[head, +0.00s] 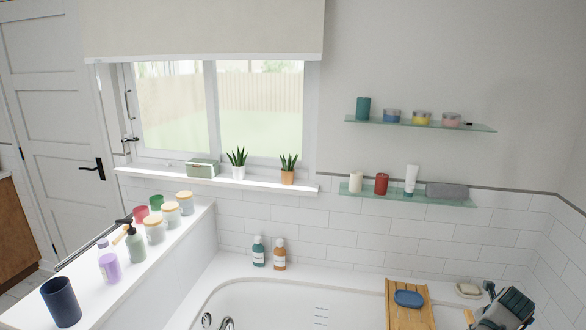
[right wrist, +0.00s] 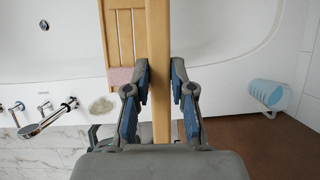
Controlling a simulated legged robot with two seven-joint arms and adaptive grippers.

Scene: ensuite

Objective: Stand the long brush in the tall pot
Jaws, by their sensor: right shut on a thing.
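A long wooden handle (right wrist: 159,60), which appears to be the long brush, runs between the blue finger pads of my right gripper (right wrist: 160,88) in the right wrist view. The pads are shut on it. Its top end runs out of the picture, and I cannot see bristles. In the head view my right gripper (head: 507,306) is at the lower right, over the bath corner, with a bit of wood (head: 469,315) beside it. A dark blue tall pot (head: 61,302) stands upright on the white ledge at the lower left, far from this gripper. My left gripper is not in view.
The white ledge (head: 150,262) also carries a purple bottle (head: 108,266), a green pump bottle (head: 135,244) and several lidded jars. The bath (head: 270,303) lies between, with a wooden tray (head: 408,314) across it. Two glass shelves (head: 420,123) hang on the wall.

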